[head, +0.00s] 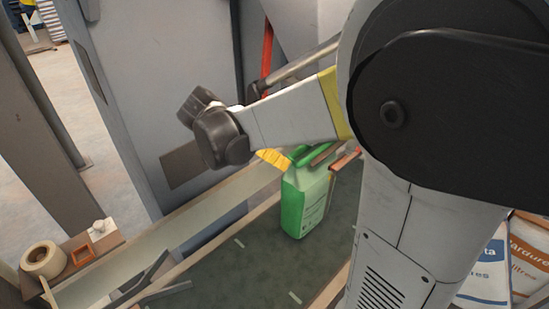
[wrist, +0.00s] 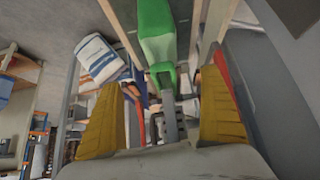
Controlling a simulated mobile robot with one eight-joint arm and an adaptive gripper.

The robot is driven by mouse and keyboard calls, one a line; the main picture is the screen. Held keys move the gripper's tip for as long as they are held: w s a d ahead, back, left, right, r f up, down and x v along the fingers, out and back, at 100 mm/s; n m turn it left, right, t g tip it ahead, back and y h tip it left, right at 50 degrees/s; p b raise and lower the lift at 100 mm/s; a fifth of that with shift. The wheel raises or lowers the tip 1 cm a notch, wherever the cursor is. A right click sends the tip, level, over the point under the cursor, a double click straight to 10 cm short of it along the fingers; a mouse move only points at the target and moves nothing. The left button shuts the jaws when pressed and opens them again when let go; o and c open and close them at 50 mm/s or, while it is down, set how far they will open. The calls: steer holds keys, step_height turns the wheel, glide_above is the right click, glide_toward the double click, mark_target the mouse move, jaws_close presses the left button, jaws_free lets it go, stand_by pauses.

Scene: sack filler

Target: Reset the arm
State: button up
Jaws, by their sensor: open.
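My gripper (wrist: 162,84) is open in the wrist view, with its two ribbed yellow fingers wide apart and nothing between them held. In the head view only a yellow finger of my gripper (head: 273,159) shows below my pale arm link; the rest is hidden behind the arm. A green container (head: 305,198) with a pale label stands upright on the dark green surface, just right of and below that finger. The green container (wrist: 158,35) also shows in the wrist view, beyond the gap between the fingers. I cannot tell whether a finger touches it.
A tape roll (head: 43,260) and a small orange frame (head: 82,255) sit on a wooden ledge at lower left. A grey upright panel (head: 165,75) stands behind my arm. Printed sacks (head: 488,270) lie at lower right. The dark green surface (head: 235,265) has some bare room.

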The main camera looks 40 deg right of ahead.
steer(key=shift+v, duration=1.05)
steer(key=s+a+f+n+t+y+b, duration=0.2)
steer(key=s+a+n+t+y, duration=0.4)
steer(key=s+a+n, duration=0.6)
steer(key=shift+a+f+n+y+b, duration=0.35)
steer(key=shift+a+f+n+y, duration=0.85)
steer(key=shift+n, duration=1)
steer(key=shift+a+r, duration=0.2)
steer(key=shift+r, duration=0.1)
